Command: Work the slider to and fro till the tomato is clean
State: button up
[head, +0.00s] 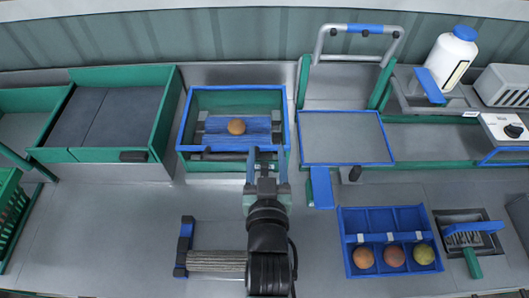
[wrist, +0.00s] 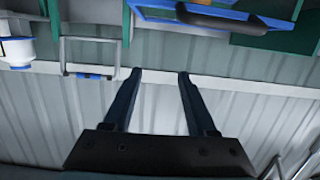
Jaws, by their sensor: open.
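A round orange-brown tomato (head: 236,126) rests on the blue slatted bed (head: 218,124) inside a green box with a blue rim (head: 184,124). A dark bar (head: 220,156) runs along the box's front; I cannot tell for sure that it is the slider. In the wrist view a blue-rimmed part (wrist: 165,13) with a dark handle (wrist: 218,19) shows at the top edge. My gripper (head: 266,158) is open and empty near the box's front right corner. Its two fingers (wrist: 160,75) stand apart in the wrist view with nothing between them. My gripper partly hides that corner.
A blue tray (head: 345,222) holding three round fruits and a brush (head: 465,238) lie at front right. A white bottle (head: 452,58) stands at back right. A green drawer box (head: 170,110) with a dark handle is at left. The front left counter is mostly clear.

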aim_at(265, 169)
jog(key=s+f+g+p, duration=0.1)
jog(key=s+f+g, duration=0.2)
jog(key=s+f, duration=0.55)
jog(key=shift+t, duration=0.3)
jog(key=x, duration=1)
jog(key=p+x, duration=0.1)
jog(key=x, duration=0.4)
jog(key=shift+a+f, duration=0.2)
jog(key=shift+f, duration=0.25)
jog(key=shift+s, duration=0.1)
grip_shut()
